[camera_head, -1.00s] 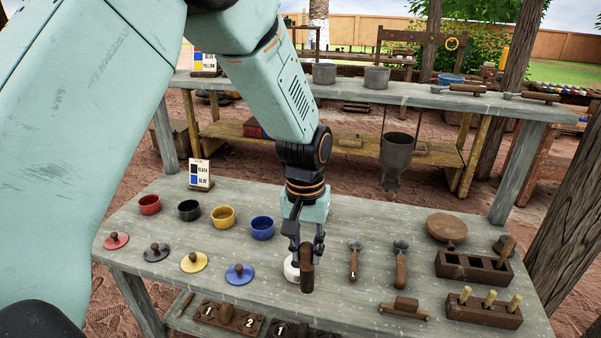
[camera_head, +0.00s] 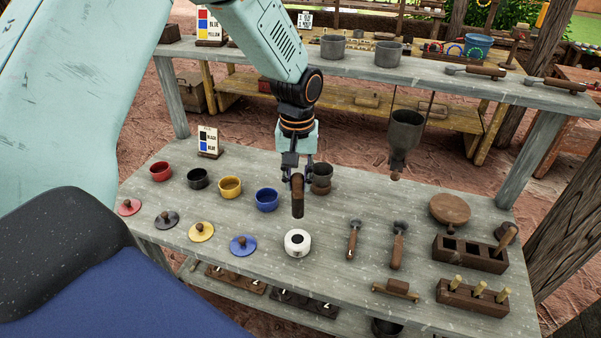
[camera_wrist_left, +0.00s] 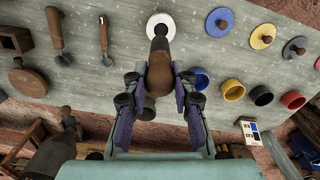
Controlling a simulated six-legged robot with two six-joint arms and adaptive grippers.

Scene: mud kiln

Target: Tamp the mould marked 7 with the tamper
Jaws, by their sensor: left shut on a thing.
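My left gripper (camera_head: 297,178) is shut on a brown wooden tool (camera_head: 297,203), which looks like the tamper. The tool hangs above the table, apart from the white round pot (camera_head: 297,243) in front of it. In the left wrist view the tool (camera_wrist_left: 158,75) sits between the two fingers, its far end overlapping the white pot (camera_wrist_left: 160,20). Two dark boards (camera_head: 236,280) (camera_head: 305,303) on the lower shelf carry light numerals, partly hidden by the tabletop edge. I cannot make out a 7. My right gripper is not in view.
Coloured bowls (camera_head: 229,187) and knobbed lids (camera_head: 201,232) stand at the left. A dark cup (camera_head: 321,180) stands behind the gripper. Two hand tools (camera_head: 397,247), a round board (camera_head: 450,209) and slotted blocks (camera_head: 470,254) occupy the right. Bare tabletop surrounds the white pot.

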